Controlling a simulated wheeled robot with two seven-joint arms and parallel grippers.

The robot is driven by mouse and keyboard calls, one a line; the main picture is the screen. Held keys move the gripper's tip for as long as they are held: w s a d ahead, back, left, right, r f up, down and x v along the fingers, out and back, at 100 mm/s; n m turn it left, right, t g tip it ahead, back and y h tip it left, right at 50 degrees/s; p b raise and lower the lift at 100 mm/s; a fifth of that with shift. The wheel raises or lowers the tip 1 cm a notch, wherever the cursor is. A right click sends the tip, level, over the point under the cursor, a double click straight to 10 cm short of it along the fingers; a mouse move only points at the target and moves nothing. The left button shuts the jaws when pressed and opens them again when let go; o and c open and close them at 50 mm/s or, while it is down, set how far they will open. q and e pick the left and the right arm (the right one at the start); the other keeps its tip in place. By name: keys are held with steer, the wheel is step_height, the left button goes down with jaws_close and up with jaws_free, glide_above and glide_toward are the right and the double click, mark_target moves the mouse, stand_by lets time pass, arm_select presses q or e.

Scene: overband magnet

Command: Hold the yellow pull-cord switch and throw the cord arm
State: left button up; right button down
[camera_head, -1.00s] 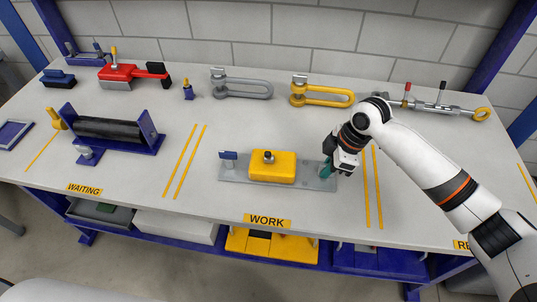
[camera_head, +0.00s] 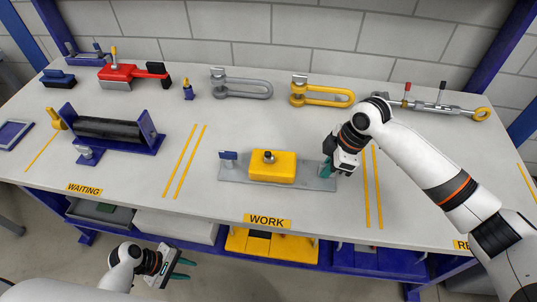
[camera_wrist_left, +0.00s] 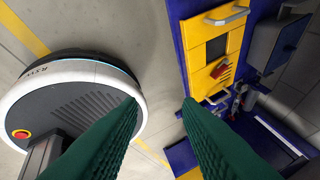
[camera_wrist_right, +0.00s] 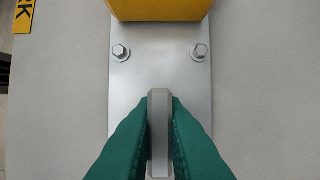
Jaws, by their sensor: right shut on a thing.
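The yellow pull-cord switch (camera_head: 272,168) sits on a grey base plate (camera_head: 240,175) above the WORK label, with a dark knob (camera_head: 268,157) on its top. A blue lever-like piece (camera_head: 228,155) stands at the plate's left end; I take it for the cord arm. My right gripper (camera_head: 328,168) is at the plate's right end. In the right wrist view its green fingers are shut on an upright grey metal tab (camera_wrist_right: 160,130), with the yellow body (camera_wrist_right: 160,8) beyond. My left gripper (camera_head: 187,269) is open and empty, low in front of the bench.
A blue roller frame (camera_head: 110,130) stands in the WAITING area. A red switch (camera_head: 118,73), grey shackle (camera_head: 240,85), yellow shackle (camera_head: 322,93) and turnbuckle (camera_head: 435,105) lie along the back.

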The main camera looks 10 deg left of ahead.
arm_select(q)
step_height(320, 180, up, 9)
steer(key=w+h, duration=0.2)
step_height(320, 180, up, 29)
steer(key=m+t+y, duration=0.1)
steer(key=m+t, duration=0.2)
steer(key=m, duration=3)
glide_above(268, 159)
steer(key=s+a, duration=0.3)
steer(key=a, duration=0.1)
steer(key=shift+a+f+x, duration=0.1)
steer(key=shift+x, duration=1.2)
steer(key=shift+a+f+x, duration=0.1)
steer(key=shift+f+x, duration=0.05)
steer(key=shift+x, duration=1.2)
steer(key=shift+a+f+x, duration=0.1)
steer(key=shift+x, duration=1.2)
steer(key=shift+s, duration=0.15)
